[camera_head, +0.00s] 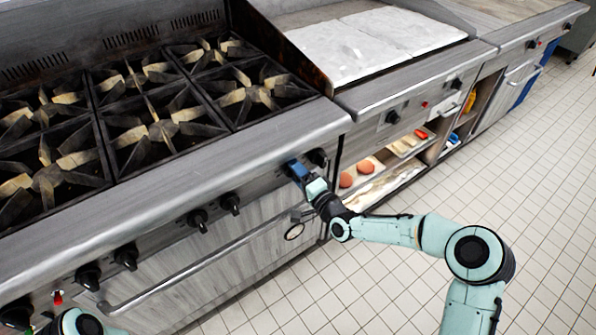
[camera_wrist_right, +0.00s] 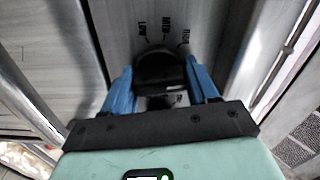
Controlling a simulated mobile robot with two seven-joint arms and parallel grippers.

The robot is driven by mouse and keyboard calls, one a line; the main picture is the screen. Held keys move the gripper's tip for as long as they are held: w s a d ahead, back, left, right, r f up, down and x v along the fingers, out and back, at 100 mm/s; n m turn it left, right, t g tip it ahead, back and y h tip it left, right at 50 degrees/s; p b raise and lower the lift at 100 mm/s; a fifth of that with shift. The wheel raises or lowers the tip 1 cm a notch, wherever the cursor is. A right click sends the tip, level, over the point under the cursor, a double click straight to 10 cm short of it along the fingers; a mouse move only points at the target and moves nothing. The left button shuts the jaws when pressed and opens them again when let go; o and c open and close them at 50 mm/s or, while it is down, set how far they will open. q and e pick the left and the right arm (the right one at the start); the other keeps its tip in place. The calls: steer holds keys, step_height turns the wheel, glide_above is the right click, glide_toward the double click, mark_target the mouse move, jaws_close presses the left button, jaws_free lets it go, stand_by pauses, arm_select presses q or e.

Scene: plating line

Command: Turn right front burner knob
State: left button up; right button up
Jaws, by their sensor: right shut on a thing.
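A row of black burner knobs runs along the front panel of the stove (camera_head: 180,180). My right gripper (camera_head: 297,172) is at the right end of this row, with its blue fingers against the panel. In the right wrist view, the gripper (camera_wrist_right: 163,95) has one blue finger on each side of a black knob (camera_wrist_right: 160,70) and is shut on it. The markings LOW, MED and HIGH show above this knob. In the head view the gripper hides the held knob. Part of my left arm (camera_head: 80,322) shows at the bottom left; its jaws cannot be made out.
Another black knob (camera_head: 318,157) is just right of the gripper. A long oven handle (camera_head: 190,266) runs below the knobs. A griddle (camera_head: 375,45) stands to the right, above an open shelf (camera_head: 385,185) with food. The tiled floor (camera_head: 530,140) in front is clear.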

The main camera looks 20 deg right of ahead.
arm_select(q)
steer(key=shift+s+d+r, duration=0.2)
steer(key=shift+s+r, duration=0.1)
steer(key=shift+s, duration=0.15)
arm_select(e)
steer(key=shift+m, duration=0.9)
arm_select(q)
steer(key=shift+s, duration=0.1)
arm_select(e)
steer(key=shift+f, duration=0.1)
steer(key=o, duration=1)
arm_select(q)
steer(key=shift+r, duration=0.1)
arm_select(e)
steer(key=shift+s+d, duration=0.1)
arm_select(q)
steer(key=shift+g+h, duration=0.4)
steer(key=shift+g, duration=0.4)
steer(key=s+r+p, duration=0.1)
steer(key=s+d+r+p, duration=0.2)
steer(key=s, duration=0.1)
arm_select(e)
steer(key=v, duration=1.3)
steer(key=shift+s, duration=0.1)
